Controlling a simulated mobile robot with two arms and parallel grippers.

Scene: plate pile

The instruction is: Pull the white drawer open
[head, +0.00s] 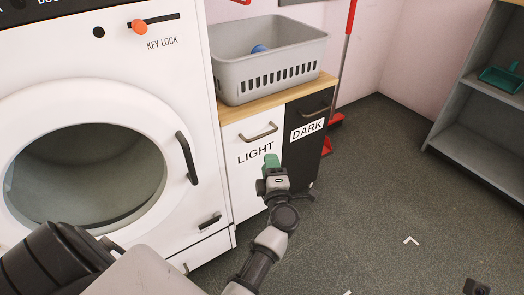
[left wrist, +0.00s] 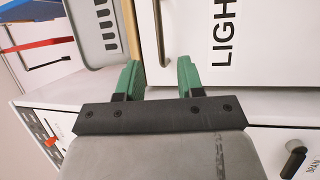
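The white drawer (head: 238,172), labelled LIGHT, is the left front of a low cabinet beside the washing machine. It looks closed, its front level with the black one. Its metal handle (head: 258,133) is near the top and also shows in the left wrist view (left wrist: 159,35). My left gripper (head: 271,159) is in front of the drawer, just below the handle in the head view. In the left wrist view its green fingers (left wrist: 160,68) are spread apart and empty. The handle lies ahead, between their lines, not visibly gripped. My right gripper is not in view.
A black drawer (head: 303,150) labelled DARK adjoins on the right. A grey basket (head: 265,75) stands on the wooden top (head: 236,113). The washing machine (head: 95,75) is close on the left. Grey floor (head: 385,180) is open to the right, before a shelf (head: 485,150).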

